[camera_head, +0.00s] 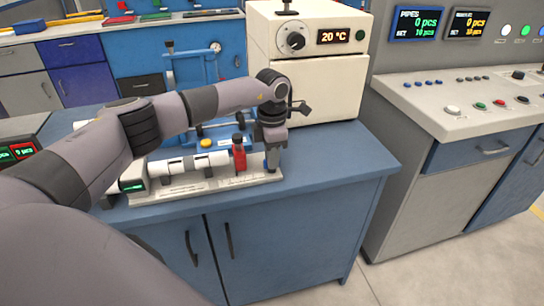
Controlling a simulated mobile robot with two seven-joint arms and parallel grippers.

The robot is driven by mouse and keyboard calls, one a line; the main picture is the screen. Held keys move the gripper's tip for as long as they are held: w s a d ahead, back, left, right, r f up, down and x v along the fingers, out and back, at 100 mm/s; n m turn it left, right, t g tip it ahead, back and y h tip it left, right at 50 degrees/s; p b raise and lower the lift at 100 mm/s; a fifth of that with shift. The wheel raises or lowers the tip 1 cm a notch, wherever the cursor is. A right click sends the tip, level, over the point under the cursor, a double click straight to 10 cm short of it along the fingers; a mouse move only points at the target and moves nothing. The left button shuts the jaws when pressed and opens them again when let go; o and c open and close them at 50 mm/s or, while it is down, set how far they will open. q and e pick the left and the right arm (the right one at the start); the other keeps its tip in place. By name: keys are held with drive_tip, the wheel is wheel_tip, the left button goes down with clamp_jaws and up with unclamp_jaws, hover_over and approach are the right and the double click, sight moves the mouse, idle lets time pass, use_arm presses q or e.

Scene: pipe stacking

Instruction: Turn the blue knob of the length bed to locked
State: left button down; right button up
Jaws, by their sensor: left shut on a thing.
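The length bed (235,182) is a pale grey fixture at the front of the blue bench, with a green-lit display at its left end. A white pipe (180,166) lies along it, and a red block (239,156) with a dark top stands towards its right end. My left gripper (272,152) points down over the bed's right end, just right of the red block. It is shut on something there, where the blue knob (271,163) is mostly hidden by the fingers. The knob's turn position cannot be read. My right gripper is not in view.
A cream oven (310,75) reading 20 °C stands behind my gripper. A blue press-like fixture (195,70) stands behind my arm. A control console (470,100) with buttons and two screens is at the right. The bench's right end (345,155) is clear.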

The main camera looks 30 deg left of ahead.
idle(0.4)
use_arm(q)
drive_tip(key=c, duration=1.1)
unclamp_jaws()
drive_tip(key=shift+c, duration=0.2)
drive_tip(key=shift+r, duration=3.6)
